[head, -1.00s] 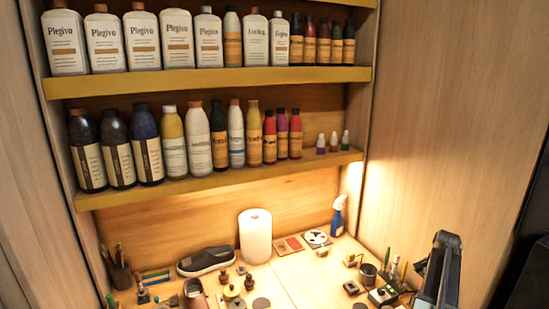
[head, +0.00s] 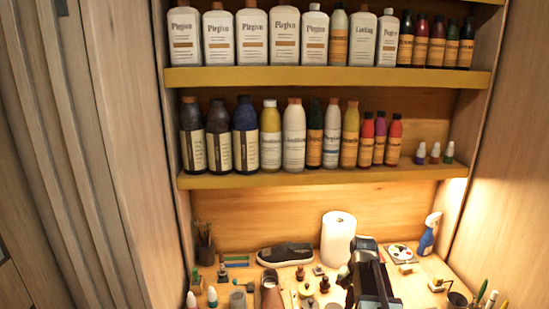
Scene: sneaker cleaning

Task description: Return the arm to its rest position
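My arm (head: 371,278) rises from the bottom edge of the head view, right of centre, dark with grey sides. Its upper end stands in front of the workbench (head: 408,284), just right of and below the white paper roll. I cannot make out gripper fingers in this view, nor anything held. The arm hides part of the bench behind it.
A dark sneaker (head: 286,254) lies left of the paper roll (head: 338,238). A brown shoe (head: 271,292) and small bottles stand in front. A blue-and-white spray bottle (head: 429,233) stands at right. Two bottle-filled shelves (head: 330,78) hang above. A brush cup (head: 204,250) is at left.

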